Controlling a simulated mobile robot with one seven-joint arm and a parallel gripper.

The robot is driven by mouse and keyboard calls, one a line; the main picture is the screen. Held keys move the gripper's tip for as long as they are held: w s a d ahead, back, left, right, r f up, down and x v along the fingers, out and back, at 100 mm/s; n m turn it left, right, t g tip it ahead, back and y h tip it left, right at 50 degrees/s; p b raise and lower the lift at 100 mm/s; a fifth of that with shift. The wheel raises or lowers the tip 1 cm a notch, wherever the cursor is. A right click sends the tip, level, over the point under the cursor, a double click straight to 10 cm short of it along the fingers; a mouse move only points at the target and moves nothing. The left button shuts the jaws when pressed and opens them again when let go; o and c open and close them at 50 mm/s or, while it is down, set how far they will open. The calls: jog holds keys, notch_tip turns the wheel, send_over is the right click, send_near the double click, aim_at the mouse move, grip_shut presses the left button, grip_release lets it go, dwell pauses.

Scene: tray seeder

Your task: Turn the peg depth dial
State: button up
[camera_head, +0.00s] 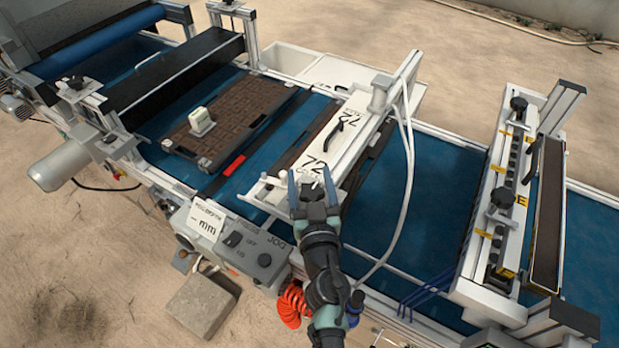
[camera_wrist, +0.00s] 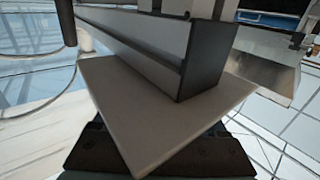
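My gripper (camera_head: 311,184) is at the near end of the white bar (camera_head: 333,140) marked "72", with its two bluish fingers spread apart. Something small and light shows between the fingers, but I cannot tell whether it is the peg depth dial or whether the fingers touch it. In the wrist view a pale flat plate (camera_wrist: 130,112) and the end of a dark grey bar (camera_wrist: 205,65) fill the middle and hide the fingertips. I cannot clearly make out the dial in either view. A white label with "mm" (camera_head: 207,219) sits on the near side of the machine.
A control box (camera_head: 258,250) with a black knob is left of my arm. A brown tray (camera_head: 225,120) lies on the blue belt (camera_head: 410,200). White hoses (camera_head: 408,150) hang close to my gripper's right. A roller frame with black knobs (camera_head: 500,200) stands at right.

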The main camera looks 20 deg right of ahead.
jog(key=c, duration=1)
jog(key=shift+r, duration=0.1)
jog(key=shift+c, duration=0.2)
jog(key=shift+y+p, duration=0.3)
jog(key=shift+p, duration=0.25)
